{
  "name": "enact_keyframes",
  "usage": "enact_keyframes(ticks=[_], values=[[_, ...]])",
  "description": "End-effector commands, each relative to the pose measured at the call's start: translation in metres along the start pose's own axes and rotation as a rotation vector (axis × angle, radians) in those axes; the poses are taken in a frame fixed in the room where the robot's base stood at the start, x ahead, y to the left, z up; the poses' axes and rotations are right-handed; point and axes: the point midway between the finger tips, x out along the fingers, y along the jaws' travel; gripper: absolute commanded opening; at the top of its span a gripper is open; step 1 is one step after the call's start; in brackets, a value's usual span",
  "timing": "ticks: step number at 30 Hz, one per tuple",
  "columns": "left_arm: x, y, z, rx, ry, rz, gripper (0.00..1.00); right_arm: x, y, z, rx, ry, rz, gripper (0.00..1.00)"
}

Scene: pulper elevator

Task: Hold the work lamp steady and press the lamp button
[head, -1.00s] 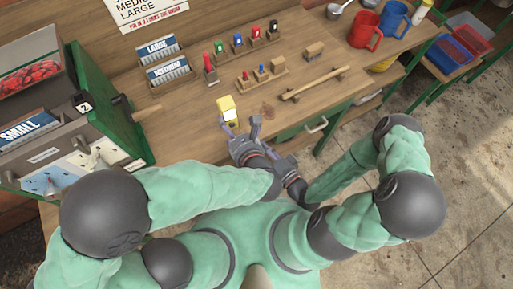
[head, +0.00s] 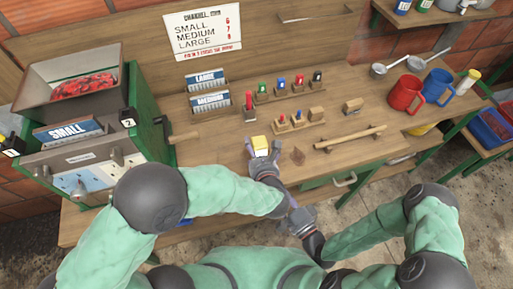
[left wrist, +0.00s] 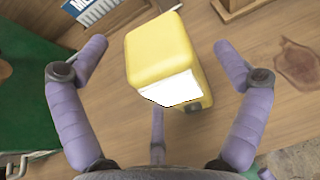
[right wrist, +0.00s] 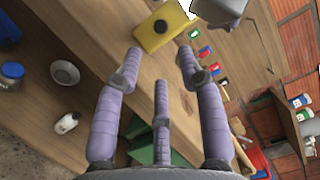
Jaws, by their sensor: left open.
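The yellow work lamp (head: 259,143) stands on the wooden bench, with a white face towards me. My left gripper (head: 263,155) is open in front of it. In the left wrist view the lamp (left wrist: 160,50) sits between the spread fingers, with visible gaps on both sides. A small dark spot (left wrist: 193,108) shows low on its front. My right gripper (head: 300,213) is near the bench's front edge, apart from the lamp. In the right wrist view its fingers (right wrist: 160,65) are spread and empty; the lamp (right wrist: 171,28) lies beyond them, with a round dark spot on one side.
The green pulper machine (head: 150,130) stands at the left, its wooden handle (head: 184,136) reaching towards the lamp. Wooden racks with coloured pegs (head: 290,92) stand behind the lamp. A wooden bar (head: 350,138), a red mug (head: 405,93) and a blue mug (head: 437,86) are to the right.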

Motion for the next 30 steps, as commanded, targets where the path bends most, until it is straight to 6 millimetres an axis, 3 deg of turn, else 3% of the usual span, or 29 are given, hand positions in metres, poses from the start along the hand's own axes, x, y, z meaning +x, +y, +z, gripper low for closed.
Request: enact_keyframes(ticks=[6,14,16,22,24,28,30], values=[[0.0138,0.0004,-0.0003,-0.001,0.001,0.001,0.97,0.0,0.0,0.0,0.0,0.0,0.0,0.39],[0.0149,0.0002,-0.0001,-0.001,0.001,0.0,0.97,0.0,0.0,0.0,0.0,0.0,0.0,0.39],[0.0148,0.0002,-0.0001,-0.001,0.0,0.0,0.86,0.0,0.0001,0.0,0.0,0.0,0.0,0.39],[0.0147,0.0002,0.0,-0.001,0.0,0.0,0.3,0.0,0.0001,0.0,0.0,0.0,0.0,0.39],[0.0147,0.0002,0.0,-0.001,0.0,0.0,0.27,0.0,0.0001,0.0,0.0,0.0,0.0,0.39],[0.0146,0.0002,0.0,-0.001,0.0,0.0,0.27,0.0,0.0,0.0,0.0,0.0,0.0,0.03],[0.0146,0.0002,0.0,-0.001,0.0,0.0,0.27,0.0,0.0,0.0,0.0,0.0,0.0,0.0]])
